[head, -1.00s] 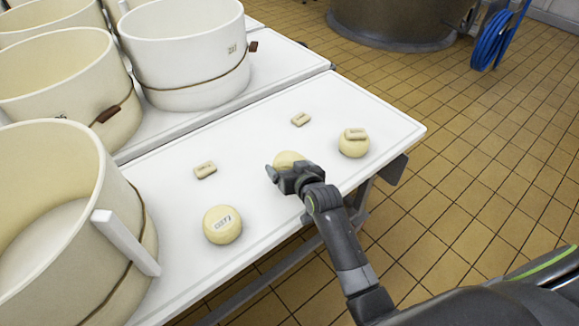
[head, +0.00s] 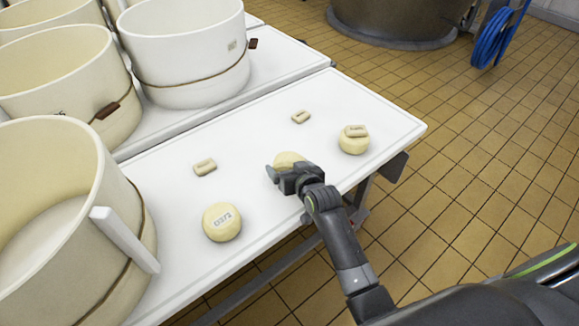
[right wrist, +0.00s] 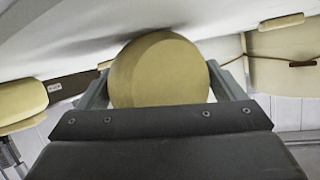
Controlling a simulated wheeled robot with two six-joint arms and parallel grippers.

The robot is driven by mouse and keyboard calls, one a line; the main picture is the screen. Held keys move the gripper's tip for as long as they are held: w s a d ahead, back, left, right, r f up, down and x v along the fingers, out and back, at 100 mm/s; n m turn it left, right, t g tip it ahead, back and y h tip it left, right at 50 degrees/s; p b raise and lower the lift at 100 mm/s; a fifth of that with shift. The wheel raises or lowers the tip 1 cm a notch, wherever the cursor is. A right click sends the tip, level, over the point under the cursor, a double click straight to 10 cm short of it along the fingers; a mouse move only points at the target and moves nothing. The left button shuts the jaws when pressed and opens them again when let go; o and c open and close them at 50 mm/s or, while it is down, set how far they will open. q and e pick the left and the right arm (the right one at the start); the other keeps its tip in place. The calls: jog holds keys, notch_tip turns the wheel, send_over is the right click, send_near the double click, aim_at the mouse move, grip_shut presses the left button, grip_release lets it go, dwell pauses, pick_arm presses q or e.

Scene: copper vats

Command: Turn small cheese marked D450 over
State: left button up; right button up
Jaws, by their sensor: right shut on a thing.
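My right gripper (head: 287,172) is shut on a small pale yellow cheese (head: 289,158) near the front edge of the white table. In the right wrist view this cheese (right wrist: 160,72) sits between the two fingers. No mark shows on its visible side, so I cannot read whether it is D450. A second small cheese (head: 222,223) lies at the front left with a dark mark on top, too small to read surely. A third cheese (head: 353,145) lies at the right with a small beige block (head: 356,131) on it. My left gripper is not in view.
Two more beige blocks lie on the white table (head: 250,140), one at left (head: 205,167) and one farther back (head: 301,117). Large cream moulds (head: 190,55) with cords stand at the left and back. The table between the blocks is clear.

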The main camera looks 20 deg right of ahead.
jog(key=shift+r, duration=0.1)
jog(key=o, duration=1.1)
jog(key=shift+o, duration=0.2)
